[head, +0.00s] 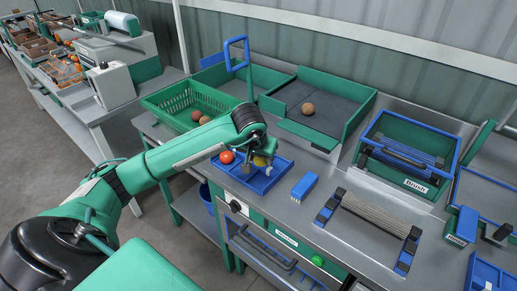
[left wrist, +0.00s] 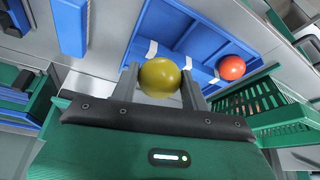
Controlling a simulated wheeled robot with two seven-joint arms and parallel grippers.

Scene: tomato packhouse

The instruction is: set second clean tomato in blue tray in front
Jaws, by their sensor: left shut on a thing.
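A yellow tomato (left wrist: 160,77) sits between the fingers of my left gripper (left wrist: 160,85), which is shut on it. In the head view the yellow tomato (head: 260,161) shows partly behind the left gripper (head: 263,168), over the right part of the blue tray (head: 262,186). A red tomato (head: 226,157) lies in the tray's left part; it also shows in the left wrist view (left wrist: 231,68). The blue tray (left wrist: 163,22) has white tabs in it. I cannot tell whether the yellow tomato touches the tray. My right gripper is not in view.
A green crate (head: 178,96) with brownish tomatoes stands behind the tray. A brown tomato (head: 308,109) lies on a dark-floored green bin (head: 345,125). A blue brush (head: 304,186), a roller rack (head: 370,220) and a green brush box (head: 403,170) stand to the right.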

